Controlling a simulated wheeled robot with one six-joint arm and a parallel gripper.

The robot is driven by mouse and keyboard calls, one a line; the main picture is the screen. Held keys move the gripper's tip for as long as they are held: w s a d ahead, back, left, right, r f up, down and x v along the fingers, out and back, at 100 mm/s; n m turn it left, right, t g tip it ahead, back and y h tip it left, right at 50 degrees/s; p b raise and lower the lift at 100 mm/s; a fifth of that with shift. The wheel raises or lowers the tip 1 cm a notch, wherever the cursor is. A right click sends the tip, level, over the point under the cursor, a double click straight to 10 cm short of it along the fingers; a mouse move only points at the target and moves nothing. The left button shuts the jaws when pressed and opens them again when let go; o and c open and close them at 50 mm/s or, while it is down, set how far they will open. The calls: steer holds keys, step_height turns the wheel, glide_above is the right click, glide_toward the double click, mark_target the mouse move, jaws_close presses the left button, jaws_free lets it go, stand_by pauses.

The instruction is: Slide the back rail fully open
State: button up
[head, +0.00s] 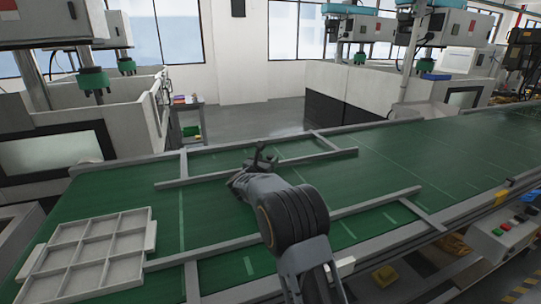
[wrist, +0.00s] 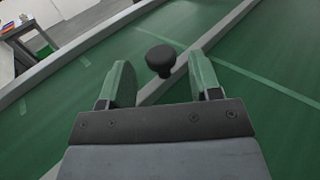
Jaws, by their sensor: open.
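The back rail (head: 320,157) is a long grey bar lying across the far part of the green conveyor, joined to short crosspieces. In the wrist view it runs diagonally (wrist: 222,30) from lower left to upper right. A black round knob (wrist: 160,58) stands up by the rail, just ahead of and between my two green fingers. My gripper (wrist: 161,80) is open, with nothing between its pads that I can see touching. In the head view my gripper (head: 262,158) is over the middle of the back rail, and my wrist hides part of it.
A front rail (head: 380,199) runs across the near side of the belt. A grey compartment tray (head: 95,253) sits at the left, near the front rail's left end. The green belt (head: 440,150) is clear to the right. White machines (head: 335,82) stand behind.

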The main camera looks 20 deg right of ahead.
mark_target(269, 158)
steer(key=shift+p+x, duration=0.3)
steer(key=shift+x, duration=1.6)
steer(key=shift+c, duration=0.4)
